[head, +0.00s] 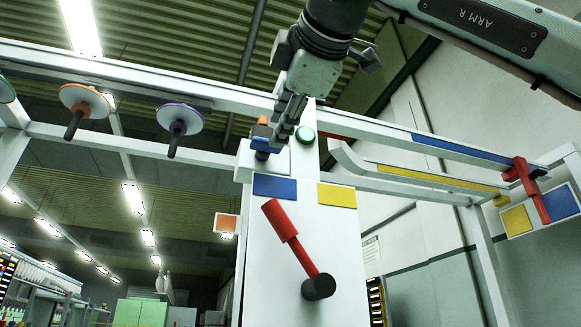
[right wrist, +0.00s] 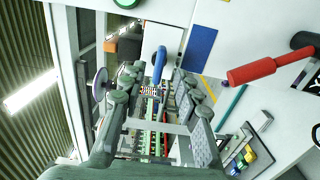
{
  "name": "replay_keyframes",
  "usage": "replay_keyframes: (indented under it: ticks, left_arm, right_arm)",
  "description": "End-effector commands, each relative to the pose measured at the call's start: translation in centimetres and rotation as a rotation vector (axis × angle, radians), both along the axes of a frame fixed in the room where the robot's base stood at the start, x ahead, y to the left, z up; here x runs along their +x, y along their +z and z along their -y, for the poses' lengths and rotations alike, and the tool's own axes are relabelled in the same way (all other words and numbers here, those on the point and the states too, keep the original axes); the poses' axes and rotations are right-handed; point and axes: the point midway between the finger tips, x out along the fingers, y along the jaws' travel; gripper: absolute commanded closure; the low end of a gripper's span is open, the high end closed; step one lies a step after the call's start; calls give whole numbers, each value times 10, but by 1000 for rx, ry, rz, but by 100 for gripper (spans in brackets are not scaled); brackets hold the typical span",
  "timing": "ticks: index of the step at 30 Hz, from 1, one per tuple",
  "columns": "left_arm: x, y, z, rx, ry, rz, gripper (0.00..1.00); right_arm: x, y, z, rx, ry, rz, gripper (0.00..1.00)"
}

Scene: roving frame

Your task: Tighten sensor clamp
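My right gripper (head: 287,118) reaches down from the top of the head view to the upper part of the white post. A small blue handle (head: 264,146) with an orange part above it sits on a white block there, partly behind the fingers. In the right wrist view the gripper (right wrist: 160,98) has its fingers spread. The blue handle (right wrist: 160,64) shows in line with the gap between them; whether it touches a finger cannot be told. No part is labelled as the sensor clamp. My left gripper is not in view.
A red lever (head: 280,222) on a black pivot (head: 318,287) stands out from the white panel (head: 270,290). Orange (head: 86,100) and purple (head: 180,118) discs hang left. A red clamp (head: 527,178) sits on the right rail.

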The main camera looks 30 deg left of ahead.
Motion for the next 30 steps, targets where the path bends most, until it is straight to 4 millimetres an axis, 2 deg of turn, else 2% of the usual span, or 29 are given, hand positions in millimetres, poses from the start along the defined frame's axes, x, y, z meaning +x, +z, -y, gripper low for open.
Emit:
replay_keyframes:
  ticks: [3,10,30]
  left_arm:
    - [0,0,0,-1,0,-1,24]
    - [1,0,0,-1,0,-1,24]
    - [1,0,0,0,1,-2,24]
  right_arm:
    - [-16,1,19,1,0,3,68]
    - [-33,0,39,1,0,1,68]
    - [-35,0,41,1,1,-1,68]
